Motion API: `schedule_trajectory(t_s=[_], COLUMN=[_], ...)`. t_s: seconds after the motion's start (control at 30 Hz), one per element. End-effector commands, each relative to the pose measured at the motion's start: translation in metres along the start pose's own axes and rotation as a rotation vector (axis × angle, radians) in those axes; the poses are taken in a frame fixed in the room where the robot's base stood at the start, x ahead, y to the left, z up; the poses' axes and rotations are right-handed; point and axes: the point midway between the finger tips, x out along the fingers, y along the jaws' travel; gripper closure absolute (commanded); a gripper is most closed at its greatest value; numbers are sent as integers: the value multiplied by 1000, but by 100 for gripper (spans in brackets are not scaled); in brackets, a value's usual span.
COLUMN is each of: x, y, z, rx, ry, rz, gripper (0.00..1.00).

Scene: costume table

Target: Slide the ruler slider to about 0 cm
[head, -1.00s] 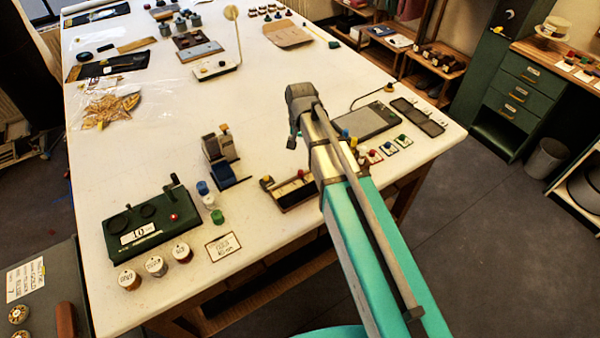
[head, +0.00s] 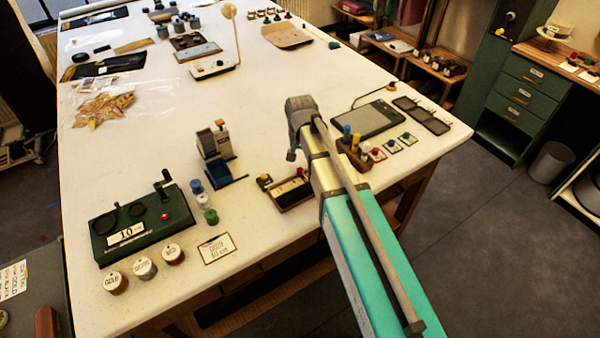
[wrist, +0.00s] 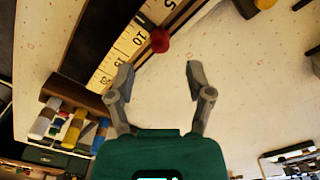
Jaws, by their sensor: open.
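The ruler (wrist: 125,46) runs diagonally at the upper left of the wrist view, with printed marks 5, 10 and 15 showing. Its 0 end is not in that view. A red knob (wrist: 160,39) is at the ruler's near edge, between the 10 and 5 marks. My gripper (wrist: 158,75) is open and empty. Its two fingers are apart and point toward the knob, with a visible gap in the picture. In the head view the long wooden ruler base (head: 293,193) lies near the table's front edge, partly hidden by my arm, and my gripper's fingers cannot be made out.
A wooden rack with white, blue and yellow pegs (head: 352,148) stands just right of my arm; it also shows in the wrist view (wrist: 68,97). A dark blue-and-grey device (head: 218,160) and a green machine (head: 143,225) stand to the left.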

Motion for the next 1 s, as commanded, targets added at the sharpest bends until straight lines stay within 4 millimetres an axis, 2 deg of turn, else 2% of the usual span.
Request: schedule_trajectory(t_s=[0.03,0.5,1.0], x=[8,41,50], y=[0,0,-1], z=[0,0,0], rx=[0,-1,-1], ry=[0,0,0], rz=[0,0,0], gripper=[33,33,33])
